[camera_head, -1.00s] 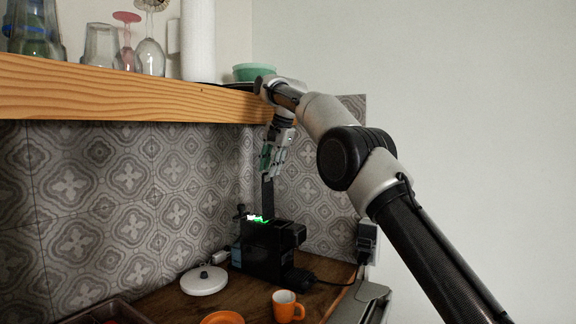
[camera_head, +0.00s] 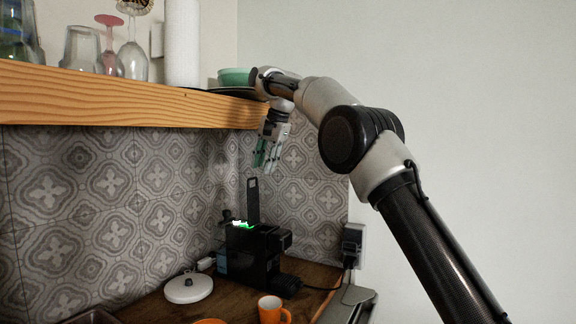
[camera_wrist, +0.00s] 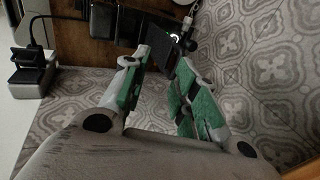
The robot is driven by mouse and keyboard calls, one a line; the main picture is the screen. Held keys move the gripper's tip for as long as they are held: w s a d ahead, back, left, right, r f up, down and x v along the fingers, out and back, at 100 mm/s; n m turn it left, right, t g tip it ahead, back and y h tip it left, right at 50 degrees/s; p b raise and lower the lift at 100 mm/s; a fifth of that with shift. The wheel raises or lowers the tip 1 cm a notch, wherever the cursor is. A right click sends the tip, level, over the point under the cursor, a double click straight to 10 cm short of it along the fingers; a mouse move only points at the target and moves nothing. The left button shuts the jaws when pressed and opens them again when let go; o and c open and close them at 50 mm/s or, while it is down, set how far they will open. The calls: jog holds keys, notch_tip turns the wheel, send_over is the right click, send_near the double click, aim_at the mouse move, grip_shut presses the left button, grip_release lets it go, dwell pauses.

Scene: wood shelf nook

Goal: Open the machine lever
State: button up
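The black coffee machine (camera_head: 262,256) stands on the wooden counter, with a green light on top. Its flat black lever (camera_head: 253,202) stands upright above the machine, with a small opening near its upper end. My gripper (camera_head: 267,169) points down, just above and to the right of the lever's top; a small gap shows between them. In the wrist view my gripper (camera_wrist: 163,64) has its green-padded fingers apart, with tile visible between them. The dark lever (camera_wrist: 157,45) shows just beyond the fingertips, and nothing is seen held.
A wooden shelf (camera_head: 130,100) with glasses and a green bowl (camera_head: 234,76) is close beside my wrist. On the counter are a white lid (camera_head: 189,288) and an orange mug (camera_head: 271,310). A wall socket (camera_head: 353,240) is at the right.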

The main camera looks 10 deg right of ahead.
jog(key=s+d, duration=0.6)
jog(key=shift+s+d, duration=0.2)
jog(key=shift+d, duration=0.1)
jog(key=s+d+f+n+h, duration=0.1)
jog(key=s+d+f+n, duration=0.4)
jog(key=f, duration=0.3)
jog(key=s+d+f, duration=0.3)
jog(key=s+d, duration=0.3)
jog(key=s, duration=0.5)
jog(key=s+d+f+n+t+h, duration=0.1)
jog(key=s+d+f, duration=0.2)
jog(key=s+d, duration=0.4)
jog(key=s+d+f+n+h, duration=0.1)
jog(key=s+d+f, duration=0.2)
jog(key=s, duration=1.4)
jog(key=d, duration=0.4)
jog(key=shift+d+f, duration=0.15)
